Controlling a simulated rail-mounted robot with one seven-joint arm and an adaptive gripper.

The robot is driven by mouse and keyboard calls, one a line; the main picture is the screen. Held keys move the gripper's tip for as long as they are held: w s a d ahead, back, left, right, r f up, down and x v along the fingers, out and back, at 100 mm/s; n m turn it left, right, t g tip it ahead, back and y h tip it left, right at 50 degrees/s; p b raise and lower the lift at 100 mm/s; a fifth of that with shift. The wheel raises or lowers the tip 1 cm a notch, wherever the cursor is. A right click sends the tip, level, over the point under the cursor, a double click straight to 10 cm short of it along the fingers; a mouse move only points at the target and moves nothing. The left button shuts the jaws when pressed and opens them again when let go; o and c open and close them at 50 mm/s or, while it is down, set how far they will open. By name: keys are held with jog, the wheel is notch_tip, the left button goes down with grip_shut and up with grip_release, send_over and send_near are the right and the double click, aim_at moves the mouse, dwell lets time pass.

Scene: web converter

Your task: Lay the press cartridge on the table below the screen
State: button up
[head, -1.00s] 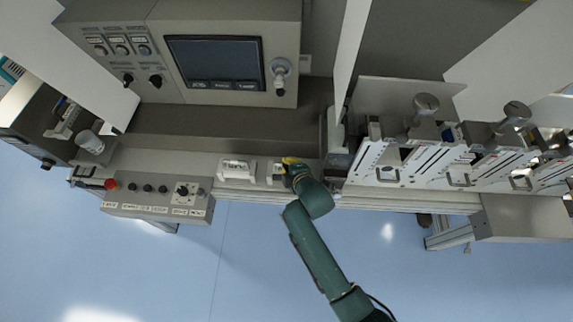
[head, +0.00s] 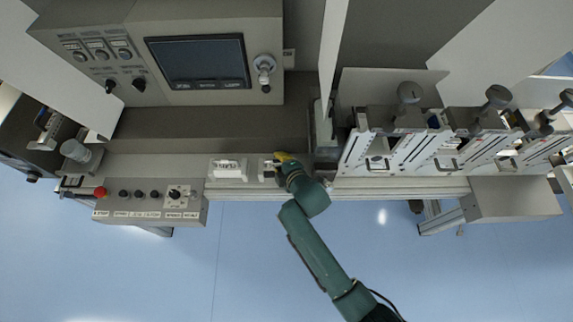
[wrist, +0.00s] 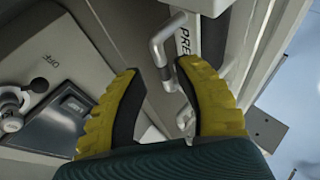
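A white block with a dark label (head: 228,169) lies on the narrow table (head: 160,166), below and right of the screen (head: 198,60). In the wrist view, a white part lettered "PRE" (wrist: 184,38), seemingly the press cartridge, carries a silver handle (wrist: 160,48). I cannot tell for sure that these are the same piece. My gripper (head: 276,163) is low over the table, just right of the white block. In the wrist view my gripper (wrist: 158,72) has its yellow fingers spread, with the handle beyond and between the tips. I see no grasp.
Several white slotted cartridges (head: 372,150) with handles and knobs stand in a row at right. A button box (head: 150,208) with a red button projects at front left. The table between the white block and the left end is clear.

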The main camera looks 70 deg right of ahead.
jog(key=v, duration=1)
jog(key=shift+p, duration=0.45)
jog(key=w+a+r+m+t, duration=0.1)
jog(key=w+a+r+t, duration=0.2)
jog(key=w+r, duration=0.4)
jog(key=w+a+r+m+t+y, duration=0.1)
jog(key=w+a+r+t, duration=0.2)
jog(key=r, duration=0.6)
jog(key=w+a+r+m+t, duration=0.1)
jog(key=w+a+r+t, duration=0.15)
jog(key=w+r, duration=0.55)
jog(key=s+a+r+m+t+y, duration=0.1)
jog(key=a+r+t+y, duration=0.2)
jog(key=a+r, duration=0.6)
jog(key=s+a+r+m+t+y, duration=0.1)
jog(key=a+r+t+y, duration=0.2)
jog(key=a+r, duration=0.5)
notch_tip(320, 180, up, 6)
jog(key=shift+a+r+m, duration=0.15)
jog(key=shift+a+m, duration=0.2)
jog(key=shift+m, duration=0.05)
